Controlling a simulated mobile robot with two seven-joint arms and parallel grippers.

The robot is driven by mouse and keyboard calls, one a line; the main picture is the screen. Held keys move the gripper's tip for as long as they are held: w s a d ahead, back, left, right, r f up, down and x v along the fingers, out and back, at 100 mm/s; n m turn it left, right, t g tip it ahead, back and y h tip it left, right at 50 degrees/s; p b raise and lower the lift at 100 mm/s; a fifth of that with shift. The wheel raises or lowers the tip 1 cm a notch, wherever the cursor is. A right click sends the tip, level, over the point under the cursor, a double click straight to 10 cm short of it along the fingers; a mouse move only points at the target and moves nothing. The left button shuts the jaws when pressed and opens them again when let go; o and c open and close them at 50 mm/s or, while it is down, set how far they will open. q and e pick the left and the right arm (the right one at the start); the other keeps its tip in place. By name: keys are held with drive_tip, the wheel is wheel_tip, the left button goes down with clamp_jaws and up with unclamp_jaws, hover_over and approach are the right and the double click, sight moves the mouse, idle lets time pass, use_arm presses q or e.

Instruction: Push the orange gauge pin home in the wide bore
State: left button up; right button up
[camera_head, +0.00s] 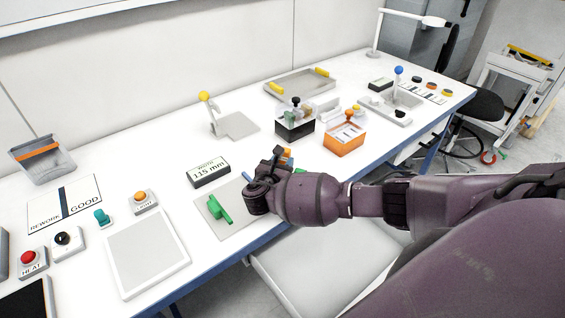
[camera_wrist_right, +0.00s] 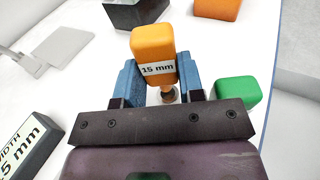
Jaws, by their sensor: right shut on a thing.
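Below the head, a short copper-coloured shank and a pale round rim show; I cannot tell how deep the shank sits, and the wide bore is not clearly visible. In the head view, my right gripper (camera_head: 281,160) is over the bench, and only a bit of orange shows past it. My left gripper is not in view.
Black (camera_head: 294,129) and orange (camera_head: 344,141) boxes stand farther back.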

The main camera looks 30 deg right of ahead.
drive_tip(key=shift+p, duration=0.4)
drive_tip(key=shift+f+b, duration=0.7)
drive_tip(key=shift+f, duration=0.7)
drive_tip(key=shift+r+p, duration=0.25)
drive_tip(key=shift+p, duration=0.05)
idle(0.3)
drive_tip(key=shift+r+p, duration=0.65)
drive_tip(key=shift+r, duration=0.1)
drive_tip(key=shift+f+b, duration=0.7)
drive_tip(key=shift+f, duration=0.3)
idle(1.4)
drive_tip(key=o, duration=0.9)
drive_tip(key=shift+s, duration=0.1)
drive_tip(key=shift+o, duration=0.6)
